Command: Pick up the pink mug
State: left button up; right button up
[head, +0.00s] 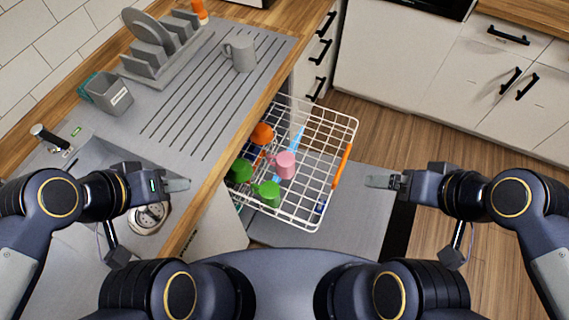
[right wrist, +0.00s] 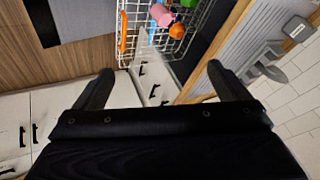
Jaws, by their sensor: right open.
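The pink mug (head: 285,165) stands in the white wire dishwasher rack (head: 317,225), close to its middle. It also shows at the top of the right wrist view (right wrist: 161,14). Green mugs (head: 268,193) and an orange mug (head: 262,134) are beside it in the rack. My left gripper (head: 180,185) is left of the rack, over the counter's edge; its finger gap is not clear. My right gripper (head: 378,181) is right of the rack, apart from it. In the right wrist view its two fingers (right wrist: 152,85) are wide apart with nothing between them.
The counter with a sink (head: 95,155) runs along the left. A grey mug (head: 240,53), a dish rack (head: 165,50) and a grey container (head: 108,93) stand on it. The open dishwasher door (head: 350,240) lies under the rack. The wooden floor (head: 400,130) at right is free.

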aim_at(286, 165)
jog(key=l+u, duration=0.15)
jog(key=u, duration=0.25)
jog(key=k+l+u, duration=0.1)
jog(key=u, duration=0.75)
jog(key=k+l+u, duration=0.1)
jog(key=u, duration=0.3)
jog(key=k, duration=0.05)
